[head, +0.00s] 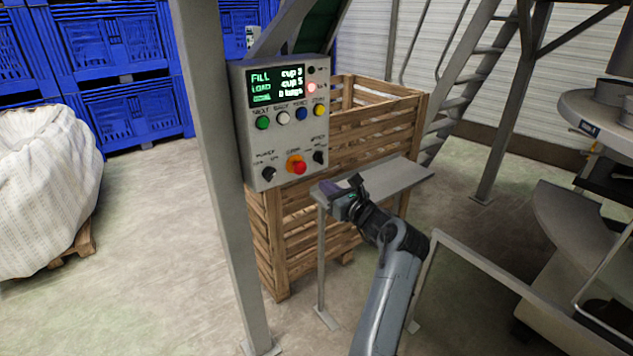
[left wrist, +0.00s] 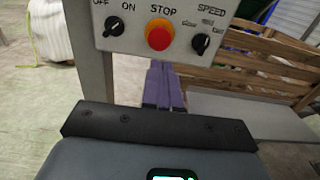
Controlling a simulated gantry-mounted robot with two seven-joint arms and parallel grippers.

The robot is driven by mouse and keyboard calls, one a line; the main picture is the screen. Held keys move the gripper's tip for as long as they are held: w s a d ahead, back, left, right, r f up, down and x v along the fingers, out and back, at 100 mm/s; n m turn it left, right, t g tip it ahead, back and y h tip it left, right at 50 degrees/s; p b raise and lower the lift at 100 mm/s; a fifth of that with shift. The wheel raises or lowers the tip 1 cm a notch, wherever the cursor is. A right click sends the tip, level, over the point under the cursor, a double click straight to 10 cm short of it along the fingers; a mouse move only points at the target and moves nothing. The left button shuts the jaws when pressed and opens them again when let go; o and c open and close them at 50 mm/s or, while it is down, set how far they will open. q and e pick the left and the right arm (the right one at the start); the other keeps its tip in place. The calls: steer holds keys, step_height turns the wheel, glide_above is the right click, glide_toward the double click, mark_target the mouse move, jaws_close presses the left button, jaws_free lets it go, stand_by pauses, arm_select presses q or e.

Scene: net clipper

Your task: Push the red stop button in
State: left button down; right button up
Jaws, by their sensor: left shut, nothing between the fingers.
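The red stop button (head: 298,166) sits on an orange-yellow collar low on the grey control panel (head: 252,145). In the left wrist view the red stop button (left wrist: 159,37) is under the word STOP, with a black knob on each side. My left gripper (head: 330,188) is shut and empty, in front of the panel, below and to the right of the button in the head view. In the left wrist view its purple fingers (left wrist: 161,72) are together and point up toward the button, their tips just below it in the picture. Whether they touch the panel cannot be told. My right gripper is not in view.
A grey metal post (head: 215,170) stands left of the panel. A metal shelf (head: 395,177) lies beside and behind my left gripper, with a slatted wooden crate (head: 375,125) behind. Black knobs flank the button, and coloured buttons and a lit screen (head: 277,87) are above.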

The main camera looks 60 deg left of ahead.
arm_select(q)
steer(key=d, duration=0.4)
steer(key=shift+w+d, duration=0.15)
steer(key=shift+d, duration=0.15)
